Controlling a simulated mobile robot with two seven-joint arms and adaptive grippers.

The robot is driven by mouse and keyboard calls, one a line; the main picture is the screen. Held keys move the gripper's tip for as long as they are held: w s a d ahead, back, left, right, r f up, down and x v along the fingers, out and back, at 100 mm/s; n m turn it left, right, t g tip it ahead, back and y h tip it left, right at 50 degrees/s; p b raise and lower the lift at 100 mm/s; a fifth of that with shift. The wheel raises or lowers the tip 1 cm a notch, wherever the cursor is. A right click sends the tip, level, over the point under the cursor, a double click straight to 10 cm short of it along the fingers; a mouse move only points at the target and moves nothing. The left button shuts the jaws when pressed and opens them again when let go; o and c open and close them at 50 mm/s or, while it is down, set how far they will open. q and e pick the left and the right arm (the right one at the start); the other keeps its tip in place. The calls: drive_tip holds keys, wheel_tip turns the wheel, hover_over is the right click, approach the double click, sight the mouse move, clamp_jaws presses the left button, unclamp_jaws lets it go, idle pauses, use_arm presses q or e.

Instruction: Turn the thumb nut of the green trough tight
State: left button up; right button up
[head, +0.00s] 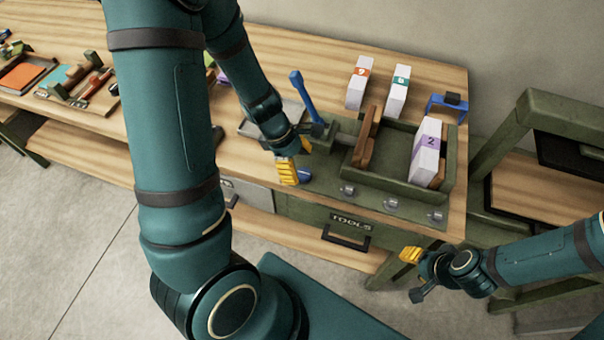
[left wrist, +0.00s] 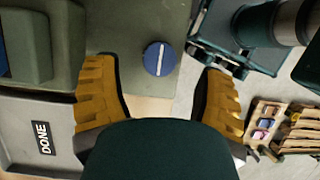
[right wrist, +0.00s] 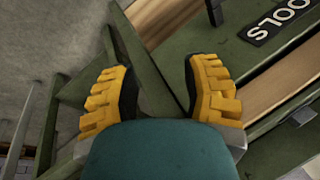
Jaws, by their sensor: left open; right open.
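The green trough (head: 377,185) stands on the right end of the bench, with wooden boards (head: 365,142) and a white block marked 2 (head: 427,155) in it. The blue thumb nut (head: 304,175) is at its left front. In the left wrist view the nut (left wrist: 159,59) is a round blue knob with a white line across it, between and beyond my fingertips. My left gripper (head: 296,160) is open around the space just above the nut, apparently not touching it. My right gripper (head: 412,270) is open and empty, in front of the bench's right end.
A blue-handled lever (head: 306,98) rises behind my left gripper. Two white blocks (head: 357,84) (head: 397,92) and a blue item (head: 447,106) stand behind the trough. A grey tray marked DONE (left wrist: 28,130) lies beside it. The TOOLS drawer (head: 345,225) is below.

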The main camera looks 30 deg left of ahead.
sight(304, 175)
use_arm(q)
drive_tip(key=shift+b+x, duration=0.4)
drive_tip(key=shift+x, duration=0.9)
drive_tip(key=shift+c, duration=0.2)
drive_tip(key=c, duration=1.2)
drive_tip(key=shift+o, duration=0.2)
